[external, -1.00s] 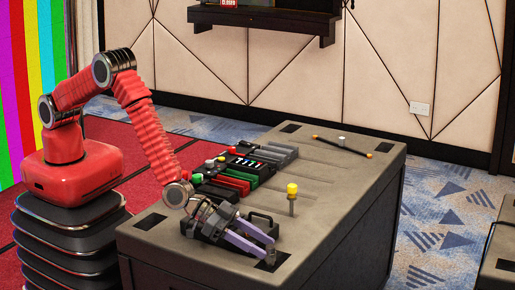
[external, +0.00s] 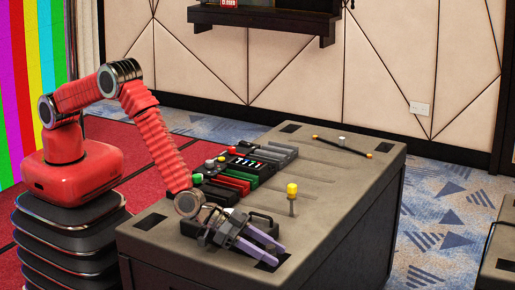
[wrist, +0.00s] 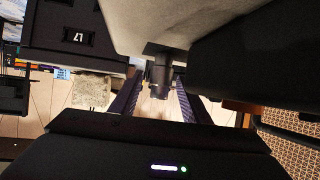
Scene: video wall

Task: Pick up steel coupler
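My gripper (external: 278,257) has two purple fingers, spread apart. It reaches low over the near right corner of the grey bench. In the wrist view the open fingers (wrist: 155,100) lie on both sides of a dark stepped cylinder (wrist: 161,72), beside the bench surface. I cannot tell if this is the steel coupler, or whether the fingers touch it; it is not clear in the external view. A small light grey cylinder (external: 341,140) stands at the far end of the bench, beside a thin dark rod, well away from my gripper.
A black handled case (external: 205,230) sits under my wrist. A yellow-topped post (external: 292,189) stands right of it. Several coloured tools and a black box (external: 240,170) lie along the bench's left side. The rod (external: 330,144) has orange ends. The bench's right half is mostly clear.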

